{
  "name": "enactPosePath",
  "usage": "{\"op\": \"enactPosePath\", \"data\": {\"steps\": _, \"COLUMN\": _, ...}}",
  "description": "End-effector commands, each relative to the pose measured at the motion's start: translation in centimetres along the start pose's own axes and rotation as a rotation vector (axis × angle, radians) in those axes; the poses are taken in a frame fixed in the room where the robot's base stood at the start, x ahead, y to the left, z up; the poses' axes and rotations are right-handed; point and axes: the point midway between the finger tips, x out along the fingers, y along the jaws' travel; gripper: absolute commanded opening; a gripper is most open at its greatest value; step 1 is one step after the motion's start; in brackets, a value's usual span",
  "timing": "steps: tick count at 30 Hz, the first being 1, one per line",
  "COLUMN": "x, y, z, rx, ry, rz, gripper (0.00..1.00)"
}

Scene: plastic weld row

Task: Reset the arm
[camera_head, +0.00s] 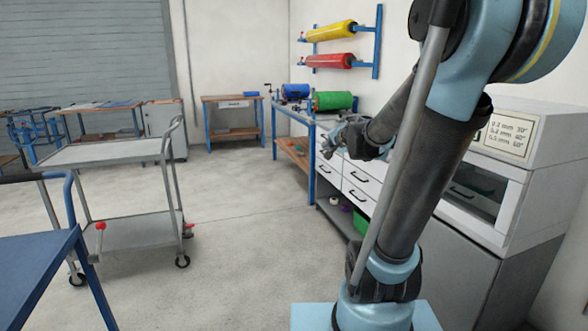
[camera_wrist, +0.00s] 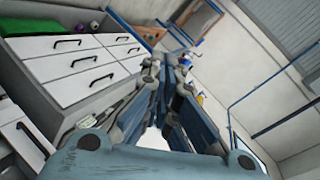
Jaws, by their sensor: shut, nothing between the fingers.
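My arm rises from its base at the right of the head view and bends toward the workbench side. My gripper (camera_head: 331,140) is at the far end of the arm, in front of the drawer unit. In the wrist view my gripper (camera_wrist: 167,72) points away from the camera, its fingers shut with nothing held. The gripper is small in the head view, and part of the forearm is hidden behind the upper arm link.
A white drawer unit (camera_head: 361,188) stands beside my arm; its drawers (camera_wrist: 85,62) also show in the wrist view. A cabinet with a sign (camera_head: 508,137) is at right. A grey trolley (camera_head: 110,152) and a blue table (camera_head: 35,262) stand left. The middle floor is clear.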

Motion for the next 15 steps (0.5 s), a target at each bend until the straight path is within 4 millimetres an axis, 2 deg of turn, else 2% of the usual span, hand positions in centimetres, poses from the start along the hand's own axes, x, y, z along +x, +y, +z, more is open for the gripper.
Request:
{"op": "enactPosePath", "data": {"steps": 1, "x": -1.2, "y": 1.2, "z": 1.4, "rx": -0.055, "ry": -0.036, "rz": 0.036, "gripper": 0.0}}
{"op": "enactPosePath", "data": {"steps": 6, "x": -5.1, "y": 6.1, "z": 5.8, "rx": -0.254, "ry": -0.175, "rz": 0.172, "gripper": 0.0}}
{"op": "enactPosePath", "data": {"steps": 15, "x": -13.3, "y": 16.0, "z": 12.2, "rx": -0.568, "ry": -0.44, "rz": 0.41, "gripper": 0.0}}
